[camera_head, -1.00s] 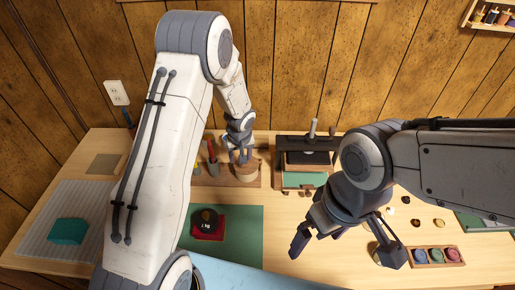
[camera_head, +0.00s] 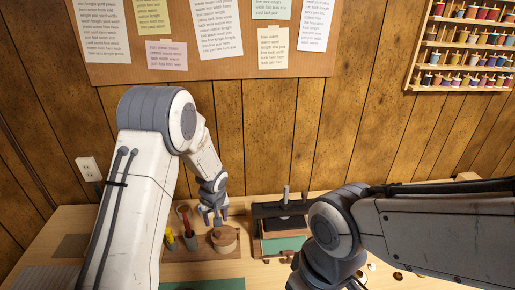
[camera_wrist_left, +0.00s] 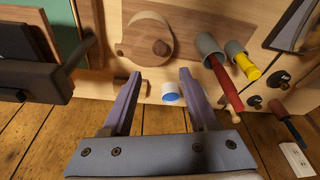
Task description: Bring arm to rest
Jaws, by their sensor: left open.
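My left arm reaches in from the left in the head view. Its gripper (camera_head: 213,220) is by the round wooden pot (camera_head: 225,241) at the back of the table. In the left wrist view the gripper (camera_wrist_left: 158,88) has its two fingers spread, with nothing between them. The round wooden pot (camera_wrist_left: 140,40) shows past the fingertips there, apart from them.
A red-handled tool (camera_head: 187,222) and a yellow one (camera_head: 170,238) stand left of the pot. A dark press-like stand (camera_head: 268,211) is to its right. A pinboard with notes (camera_head: 185,70) and a thread rack (camera_head: 450,42) hang on the wall. An outlet (camera_head: 88,168) is at left.

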